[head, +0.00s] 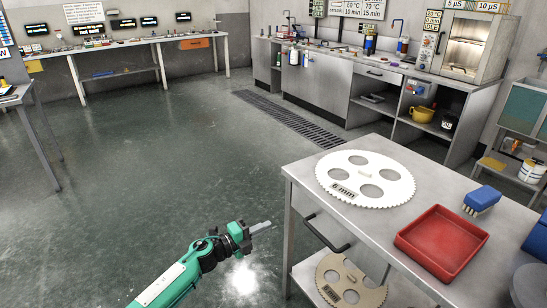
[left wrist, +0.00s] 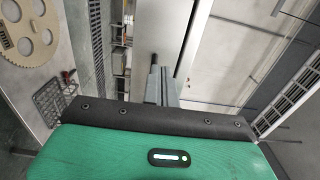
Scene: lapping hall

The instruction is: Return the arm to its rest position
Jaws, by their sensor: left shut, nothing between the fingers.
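My left arm comes in at the bottom of the head view, green with black joints. My left gripper (head: 262,227) is shut and empty, held over the open floor to the left of the metal table (head: 297,176). It also shows in the left wrist view (left wrist: 159,72), its grey fingers together with nothing between them. A gap separates the fingertips from the table edge and its black handle (head: 327,236). My right gripper does not show in either view.
The table carries a white toothed disc (head: 342,173), a red tray (head: 441,239) and a blue brush (head: 482,198). A beige toothed disc (head: 360,291) lies on the lower shelf. Benches line the back walls. The green floor (head: 180,150) at centre and left is clear.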

